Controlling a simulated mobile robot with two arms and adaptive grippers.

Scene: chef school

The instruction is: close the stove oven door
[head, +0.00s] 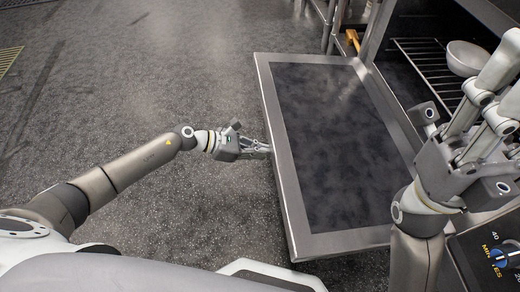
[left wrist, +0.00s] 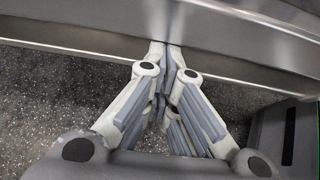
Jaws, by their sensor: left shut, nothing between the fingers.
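The oven door (head: 340,140) hangs wide open and lies roughly flat, its dark glass panel set in a steel frame. Its hinge side is at the right, by the oven opening (head: 415,75). My left gripper (head: 268,149) is shut and empty at the outer left edge of the door. In the left wrist view the closed fingertips (left wrist: 165,48) meet the steel door edge (left wrist: 85,40), and they seem to touch it.
A wire rack (head: 425,60) and a white bowl (head: 467,57) are inside the oven. A wooden-handled object (head: 353,40) is beyond the door's far end. The grey floor (head: 170,80) left of the door is clear.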

